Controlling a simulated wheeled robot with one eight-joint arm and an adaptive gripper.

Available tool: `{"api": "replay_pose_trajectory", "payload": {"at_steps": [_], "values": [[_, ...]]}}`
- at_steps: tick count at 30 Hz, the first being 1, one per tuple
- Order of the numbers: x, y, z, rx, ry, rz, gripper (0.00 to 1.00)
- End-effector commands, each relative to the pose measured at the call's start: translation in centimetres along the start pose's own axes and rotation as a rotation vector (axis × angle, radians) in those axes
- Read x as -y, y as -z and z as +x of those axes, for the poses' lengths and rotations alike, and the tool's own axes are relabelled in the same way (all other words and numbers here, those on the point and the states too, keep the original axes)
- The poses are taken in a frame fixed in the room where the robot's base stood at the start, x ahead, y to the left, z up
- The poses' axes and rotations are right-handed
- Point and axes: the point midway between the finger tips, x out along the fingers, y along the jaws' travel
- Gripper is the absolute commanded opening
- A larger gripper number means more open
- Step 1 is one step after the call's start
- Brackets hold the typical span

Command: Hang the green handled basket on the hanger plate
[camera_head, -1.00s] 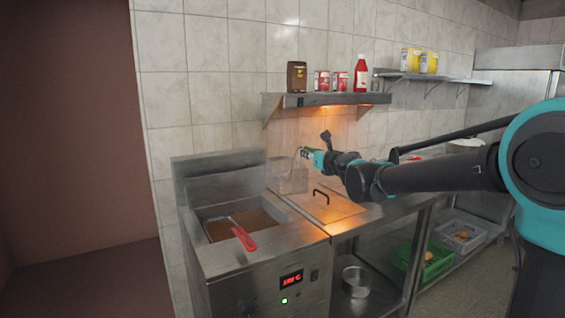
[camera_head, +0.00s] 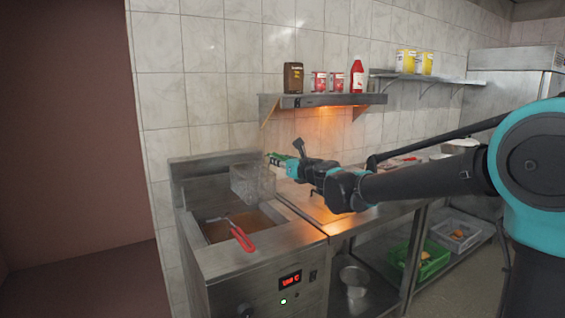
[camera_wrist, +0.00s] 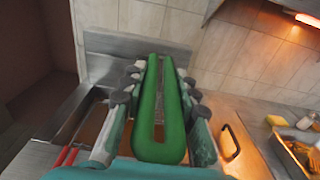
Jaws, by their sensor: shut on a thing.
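My gripper (camera_head: 285,163) is shut on the green handle of the green handled basket. In the wrist view the green handle (camera_wrist: 160,140) lies between the two fingers of my gripper (camera_wrist: 159,95). In the head view the basket's wire mesh body (camera_head: 250,184) hangs in the air at the back of the fryer, above the right rear of its oil well. The hanger plate is likely the upright steel back panel of the fryer (camera_head: 187,173); whether the basket touches it I cannot tell.
A red-handled basket (camera_head: 241,238) sits in the fryer's oil well (camera_head: 215,229). A lit shelf (camera_head: 330,100) with bottles and cans is on the wall above. To the right is a steel counter (camera_head: 325,218) with a black-handled lid. A green crate (camera_head: 425,262) stands below.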

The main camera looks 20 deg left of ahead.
Motion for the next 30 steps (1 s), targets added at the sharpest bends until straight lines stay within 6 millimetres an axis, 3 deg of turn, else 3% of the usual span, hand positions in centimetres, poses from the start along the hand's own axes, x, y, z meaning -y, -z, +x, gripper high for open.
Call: {"api": "replay_pose_trajectory", "payload": {"at_steps": [7,21,30], "values": [[0.0,-0.1,1.6,0.000,0.000,0.000,0.00],[0.1,2.6,1.8,0.000,0.000,0.000,0.00],[0.1,3.1,1.9,0.000,0.000,0.000,0.00]]}}
